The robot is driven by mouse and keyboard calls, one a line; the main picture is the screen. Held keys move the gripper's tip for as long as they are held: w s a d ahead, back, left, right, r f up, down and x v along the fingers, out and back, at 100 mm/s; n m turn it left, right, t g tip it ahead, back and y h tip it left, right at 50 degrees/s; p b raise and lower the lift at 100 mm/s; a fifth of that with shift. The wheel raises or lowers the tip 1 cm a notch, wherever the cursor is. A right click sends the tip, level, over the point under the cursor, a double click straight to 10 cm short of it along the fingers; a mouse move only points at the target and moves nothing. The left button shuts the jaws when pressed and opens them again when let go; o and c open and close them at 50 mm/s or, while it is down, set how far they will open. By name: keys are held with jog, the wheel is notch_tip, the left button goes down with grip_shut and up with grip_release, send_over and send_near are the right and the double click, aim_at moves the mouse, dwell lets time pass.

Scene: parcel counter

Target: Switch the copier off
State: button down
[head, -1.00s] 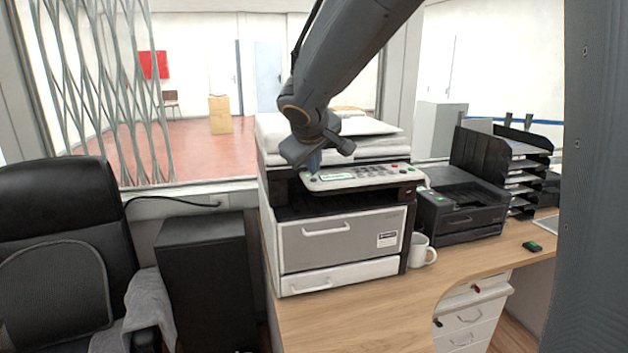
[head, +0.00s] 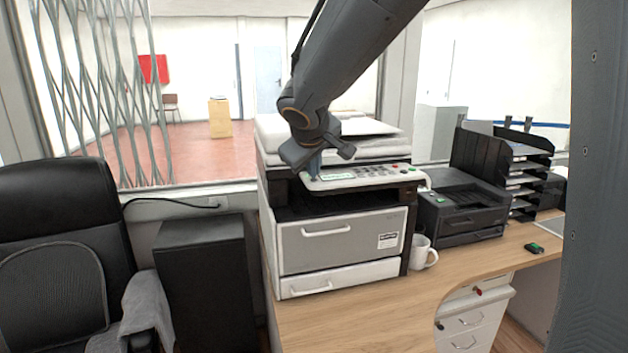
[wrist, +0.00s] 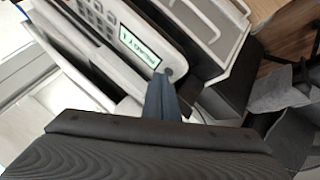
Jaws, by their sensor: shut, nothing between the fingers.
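The copier (head: 345,240) stands on the wooden counter with its control panel (head: 372,174) facing me. The panel has rows of keys and a lit green display (head: 337,177), which also shows in the wrist view (wrist: 140,45). A small red key (head: 395,166) is near the panel's right end. My gripper (head: 315,174) is shut and empty, pointing down at the panel's left end. In the wrist view, its fingertips (wrist: 160,78) are beside a small dark round button (wrist: 168,71) near the display's corner. I cannot tell whether they touch it.
A black printer (head: 462,210), a white mug (head: 422,252) and a black letter tray stack (head: 520,165) stand right of the copier. The wooden counter (head: 370,315) is clear in front. A black chair (head: 60,240) and a dark cabinet (head: 208,280) are at left.

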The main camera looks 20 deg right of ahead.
dwell(0.3)
jog(key=shift+r+p, duration=0.35)
jog(key=shift+r, duration=0.2)
jog(key=shift+r, duration=0.1)
notch_tip(320, 180, up, 6)
jog(key=p, duration=0.4)
dwell(0.4)
jog(key=s+f+m+g+y, duration=0.2)
jog(key=s+f+m+g, duration=0.3)
jog(key=s+f, duration=1.9)
jog(key=s+g, duration=0.2)
jog(key=shift+s+d+f+y, duration=0.15)
jog(key=shift+s+d+y, duration=0.05)
jog(key=shift+s+y, duration=0.2)
